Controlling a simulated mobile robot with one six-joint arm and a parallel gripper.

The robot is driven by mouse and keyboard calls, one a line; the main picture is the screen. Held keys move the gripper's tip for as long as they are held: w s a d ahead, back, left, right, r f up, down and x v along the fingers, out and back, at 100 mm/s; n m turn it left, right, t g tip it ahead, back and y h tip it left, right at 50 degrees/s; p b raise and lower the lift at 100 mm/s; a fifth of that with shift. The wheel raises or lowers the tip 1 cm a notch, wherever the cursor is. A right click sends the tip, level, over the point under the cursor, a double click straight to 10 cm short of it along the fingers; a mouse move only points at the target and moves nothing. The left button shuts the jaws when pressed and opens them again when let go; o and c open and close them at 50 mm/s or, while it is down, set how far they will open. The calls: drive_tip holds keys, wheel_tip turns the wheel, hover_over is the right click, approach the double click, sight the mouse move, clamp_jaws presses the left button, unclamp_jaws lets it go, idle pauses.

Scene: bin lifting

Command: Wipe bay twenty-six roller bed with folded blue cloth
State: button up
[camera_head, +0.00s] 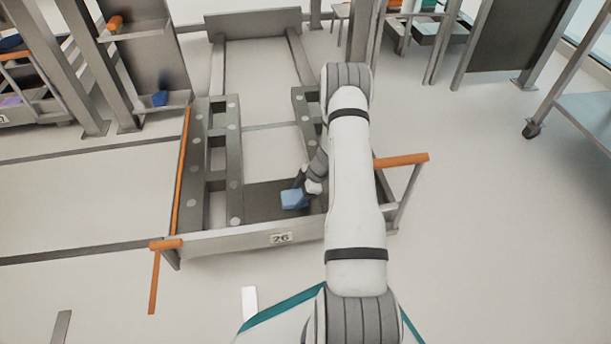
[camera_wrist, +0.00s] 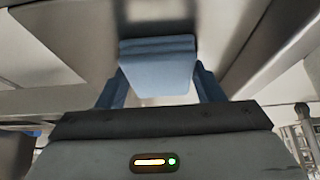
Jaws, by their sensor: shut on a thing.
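The bay twenty-six roller bed (camera_head: 235,150) is a grey metal frame with side rails, round rollers and a "26" plate (camera_head: 281,238) on its front bar. My gripper (camera_head: 306,190) is low over the front of the bed, right of its middle. It is shut on the folded blue cloth (camera_head: 294,199). In the wrist view the cloth (camera_wrist: 157,65) sits between the two blue fingers and juts out past them. The cloth's underside is hidden, so I cannot tell whether it touches the bed. My arm hides part of the bed's right side.
Orange bars stand at the bed's front left (camera_head: 165,244) and right (camera_head: 401,160). Metal posts and a shelf (camera_head: 140,27) stand at the back left. A wheeled table (camera_head: 590,115) is at the right. Floor left of the bed is clear.

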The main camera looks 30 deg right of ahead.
drive_tip(key=shift+s+d, duration=0.2)
drive_tip(key=shift+d, duration=0.55)
drive_tip(key=shift+s+d+r, duration=0.1)
drive_tip(key=shift+d+r, duration=0.05)
drive_tip(key=shift+d, duration=0.15)
drive_tip(key=shift+r+p, duration=0.9)
drive_tip(key=shift+r, duration=2.95)
